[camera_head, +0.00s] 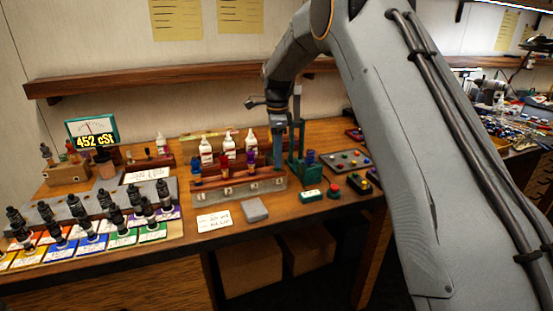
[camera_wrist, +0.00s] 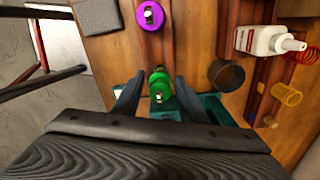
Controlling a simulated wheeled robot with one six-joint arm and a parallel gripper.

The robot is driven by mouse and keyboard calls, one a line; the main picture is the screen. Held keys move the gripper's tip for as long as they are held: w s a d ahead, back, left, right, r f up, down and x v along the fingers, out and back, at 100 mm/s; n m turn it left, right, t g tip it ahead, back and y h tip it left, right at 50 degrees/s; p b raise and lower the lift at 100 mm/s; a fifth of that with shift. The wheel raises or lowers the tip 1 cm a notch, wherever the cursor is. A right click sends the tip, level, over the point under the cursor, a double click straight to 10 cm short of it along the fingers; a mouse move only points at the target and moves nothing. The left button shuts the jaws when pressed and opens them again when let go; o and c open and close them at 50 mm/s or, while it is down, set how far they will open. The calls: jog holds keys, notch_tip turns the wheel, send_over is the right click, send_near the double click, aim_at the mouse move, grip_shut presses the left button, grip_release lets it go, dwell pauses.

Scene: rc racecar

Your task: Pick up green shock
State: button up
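The green shock (camera_wrist: 158,80) shows in the wrist view, seen almost end-on. It stands between the two fingers of my gripper (camera_wrist: 157,87), with a visible gap on each side. The fingers look open and apart from it. In the head view my gripper (camera_head: 279,160) points down at the right end of the wooden rack on the bench. I cannot make out the green shock there; the gripper may hide it.
A purple-topped piece (camera_wrist: 150,15) lies ahead in the wrist view. A white bottle (camera_wrist: 268,40), a dark cup (camera_wrist: 226,75) and an orange spring (camera_wrist: 287,94) are on the right. A green stand (camera_head: 298,160) is close beside the gripper. Several shocks stand on coloured cards at left.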

jog(key=shift+f, duration=0.9)
jog(key=shift+c, duration=0.2)
jog(key=c, duration=0.9)
notch_tip(320, 180, up, 10)
jog(key=shift+r+b, duration=0.25)
jog(key=shift+b, duration=0.85)
jog(key=shift+r+p, duration=2.9)
jog(key=shift+r, duration=0.8)
jog(key=shift+s+d, duration=0.1)
